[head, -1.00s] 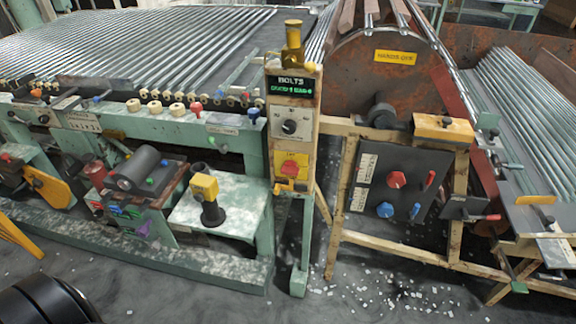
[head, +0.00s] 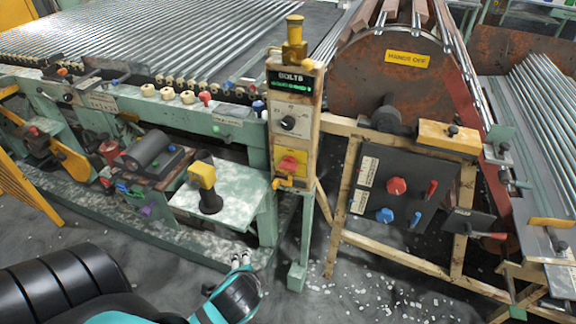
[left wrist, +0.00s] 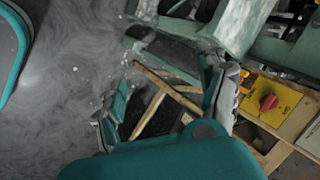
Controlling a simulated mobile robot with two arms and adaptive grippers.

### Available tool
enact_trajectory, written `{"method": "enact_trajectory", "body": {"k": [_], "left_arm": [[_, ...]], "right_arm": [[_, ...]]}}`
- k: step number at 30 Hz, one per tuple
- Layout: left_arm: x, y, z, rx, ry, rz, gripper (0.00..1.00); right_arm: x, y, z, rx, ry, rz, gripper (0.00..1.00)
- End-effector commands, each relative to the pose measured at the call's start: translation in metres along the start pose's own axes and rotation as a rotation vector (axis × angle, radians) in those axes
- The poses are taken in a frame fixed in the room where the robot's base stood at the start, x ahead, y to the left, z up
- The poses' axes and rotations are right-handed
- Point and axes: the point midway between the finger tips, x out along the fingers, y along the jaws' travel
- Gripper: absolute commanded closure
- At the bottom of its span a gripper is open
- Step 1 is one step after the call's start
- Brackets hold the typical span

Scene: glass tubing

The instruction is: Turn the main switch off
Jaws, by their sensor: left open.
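The main switch, a red rotary knob (head: 288,165) on a yellow plate, sits low on the front of the upright control post (head: 307,120). It also shows at the right in the left wrist view as a red knob on yellow (left wrist: 268,102). My left gripper (head: 241,259) is at the bottom of the head view, below and left of the switch and apart from it. In the left wrist view the gripper's fingers (left wrist: 170,100) are spread with nothing held between them. My right gripper is in neither view.
A black dial (head: 288,123) and a lit sign (head: 291,82) sit above the switch. A green table (head: 240,185) with a yellow-topped device stands left of the post. A wooden frame with a dark panel (head: 395,165) stands right. Grey floor lies in front.

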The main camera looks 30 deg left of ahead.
Motion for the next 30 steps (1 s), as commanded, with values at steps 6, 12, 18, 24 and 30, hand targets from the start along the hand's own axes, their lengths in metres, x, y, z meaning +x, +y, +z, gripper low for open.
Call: {"method": "enact_trajectory", "body": {"k": [6, 12, 18, 24, 30], "left_arm": [[0.011, -0.067, -0.009, 0.412, 0.0, -0.327, 0.25], [0.013, -0.121, -0.039, 1.008, -0.064, -0.701, 0.25], [0.016, -0.133, -0.078, 1.688, -0.202, -1.041, 0.25], [0.021, -0.13, -0.093, 1.942, -0.269, -1.152, 0.25], [0.035, -0.147, -0.112, 1.946, -0.274, -1.156, 0.25]], "right_arm": [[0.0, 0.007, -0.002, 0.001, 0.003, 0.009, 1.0], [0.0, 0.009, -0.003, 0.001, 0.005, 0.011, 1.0], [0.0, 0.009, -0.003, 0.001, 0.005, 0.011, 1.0], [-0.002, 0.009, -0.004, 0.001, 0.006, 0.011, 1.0], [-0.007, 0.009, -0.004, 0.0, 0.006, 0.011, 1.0]]}}
